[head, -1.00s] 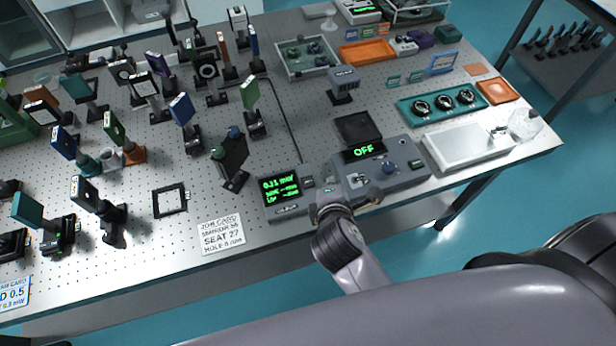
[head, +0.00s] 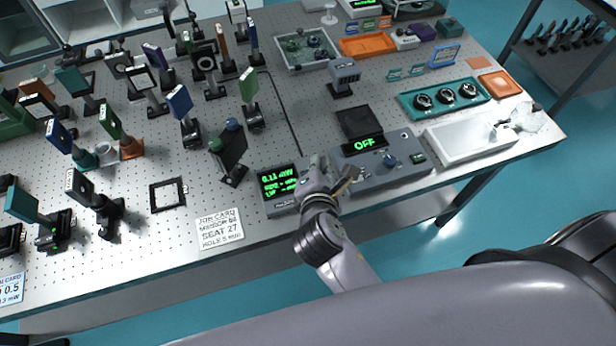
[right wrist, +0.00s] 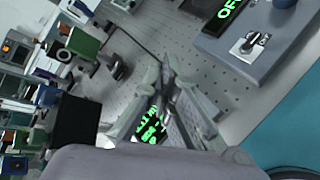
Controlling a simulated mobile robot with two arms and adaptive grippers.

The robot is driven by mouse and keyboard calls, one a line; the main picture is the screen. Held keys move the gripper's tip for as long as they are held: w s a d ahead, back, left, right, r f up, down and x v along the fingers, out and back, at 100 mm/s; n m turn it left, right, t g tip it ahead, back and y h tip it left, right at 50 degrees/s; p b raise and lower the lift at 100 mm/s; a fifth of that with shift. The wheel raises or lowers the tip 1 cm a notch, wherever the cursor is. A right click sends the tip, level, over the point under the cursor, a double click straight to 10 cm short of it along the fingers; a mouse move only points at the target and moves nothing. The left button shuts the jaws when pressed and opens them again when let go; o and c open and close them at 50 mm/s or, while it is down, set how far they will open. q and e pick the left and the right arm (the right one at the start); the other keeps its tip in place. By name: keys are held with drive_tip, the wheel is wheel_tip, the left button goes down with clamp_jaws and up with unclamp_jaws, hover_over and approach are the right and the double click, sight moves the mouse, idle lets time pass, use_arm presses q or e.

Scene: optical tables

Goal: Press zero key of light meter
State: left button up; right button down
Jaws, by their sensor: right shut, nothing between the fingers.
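The light meter (head: 278,187) sits at the front edge of the optical table, with a lit green readout. Its screen also shows in the right wrist view (right wrist: 152,126), partly covered by my gripper. My right gripper (head: 319,167) is shut and empty over the right side of the meter. In the right wrist view its fingers (right wrist: 168,82) come together beside the meter's screen. The gripper hides the keys on the meter's right side, and I cannot tell whether it touches them. My left gripper is not in view.
A grey control box (head: 405,168) reading OFF stands close on the right of the meter. A job card (head: 220,229) and a black square frame (head: 168,195) lie to the left. Several post-mounted optics crowd the table's left half.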

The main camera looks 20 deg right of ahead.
drive_tip(key=f+b, duration=0.1)
drive_tip(key=w+f+b, duration=0.1)
drive_tip(key=f+b, duration=0.2)
drive_tip(key=f, duration=0.1)
drive_tip(key=shift+w+b, duration=0.25)
drive_tip(key=shift+b, duration=0.1)
drive_tip(key=shift+w+f, duration=0.35)
drive_tip(key=shift+f, duration=0.4)
drive_tip(key=shift+f, duration=0.15)
idle(0.3)
drive_tip(key=shift+w+f, duration=0.15)
drive_tip(key=shift+f, duration=0.05)
drive_tip(key=shift+w+f, duration=0.1)
drive_tip(key=shift+f, duration=0.35)
idle(0.9)
drive_tip(key=shift+s+r+p, duration=0.25)
drive_tip(key=shift+r+p, duration=0.55)
drive_tip(key=shift+p, duration=0.45)
